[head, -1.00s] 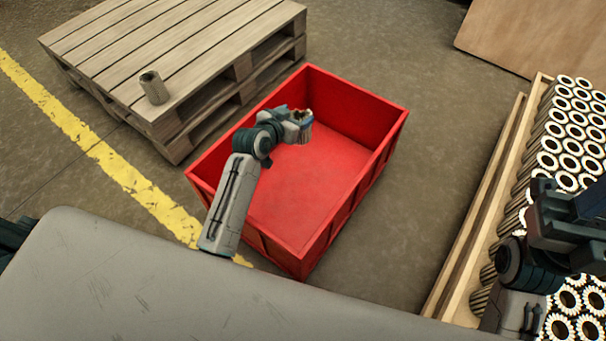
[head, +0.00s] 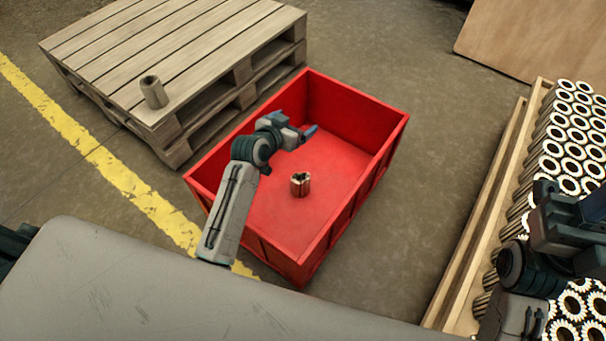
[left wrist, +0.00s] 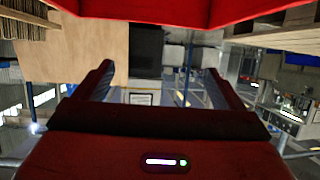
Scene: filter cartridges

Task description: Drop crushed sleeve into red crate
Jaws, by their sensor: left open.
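The crushed sleeve (head: 300,184), a short brown-grey tube with a ragged dark top, is upright inside the red crate (head: 345,235), near the middle of its floor. I cannot tell whether it rests fully on the floor. My left gripper (head: 308,133) is over the crate, above and apart from the sleeve. The left wrist view shows its two fingers (left wrist: 160,85) spread with nothing between them; the crate's red wall (left wrist: 150,12) crosses the top there. My right gripper (head: 575,220) is at the right edge over the cartridges, its jaws unclear.
A wooden pallet (head: 150,45) at the upper left bears another sleeve (head: 154,91) on its near corner. At right, a wooden-edged tray (head: 505,215) holds many upright pleated cartridges (head: 569,185). Bare floor lies between crate and tray.

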